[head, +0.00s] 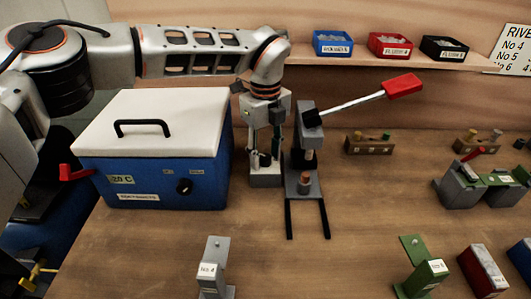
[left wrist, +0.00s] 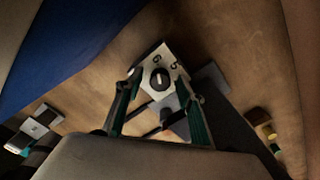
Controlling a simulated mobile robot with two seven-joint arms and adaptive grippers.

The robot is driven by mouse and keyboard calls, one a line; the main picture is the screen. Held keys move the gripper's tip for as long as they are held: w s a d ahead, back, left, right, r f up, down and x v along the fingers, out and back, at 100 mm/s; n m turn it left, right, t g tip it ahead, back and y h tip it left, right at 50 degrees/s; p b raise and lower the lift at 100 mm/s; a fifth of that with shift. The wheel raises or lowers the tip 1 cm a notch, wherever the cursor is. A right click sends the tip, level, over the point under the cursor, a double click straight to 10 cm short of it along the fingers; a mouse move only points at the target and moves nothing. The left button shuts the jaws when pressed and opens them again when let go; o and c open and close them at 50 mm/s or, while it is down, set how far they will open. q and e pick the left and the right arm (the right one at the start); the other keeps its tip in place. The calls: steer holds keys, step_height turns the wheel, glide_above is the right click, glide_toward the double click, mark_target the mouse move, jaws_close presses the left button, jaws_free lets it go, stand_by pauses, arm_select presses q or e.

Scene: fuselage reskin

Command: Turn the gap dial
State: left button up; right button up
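The gap dial (left wrist: 161,79), a round black knob with a white mark, sits on a pale plate with the numerals 6 and 5 in the left wrist view. My left gripper (left wrist: 160,92) is open, with one finger on each side of the dial. The view does not settle whether the fingers touch the knob. In the head view, my left gripper (head: 264,158) points down at a grey block (head: 265,181) just left of the red-handled lever press (head: 305,187). The knob itself is hidden there. My right gripper is not in view.
A blue cooler box (head: 150,175) with a white lid stands close on the left. The press's red handle (head: 403,86) reaches up to the right. Small bins (head: 389,46) sit on the back shelf. Grey and green holders (head: 425,275) stand in front. The bench's middle is clear.

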mark_target(266, 156)
arm_select(q)
step_height(266, 156, up, 12)
stand_by(0.6)
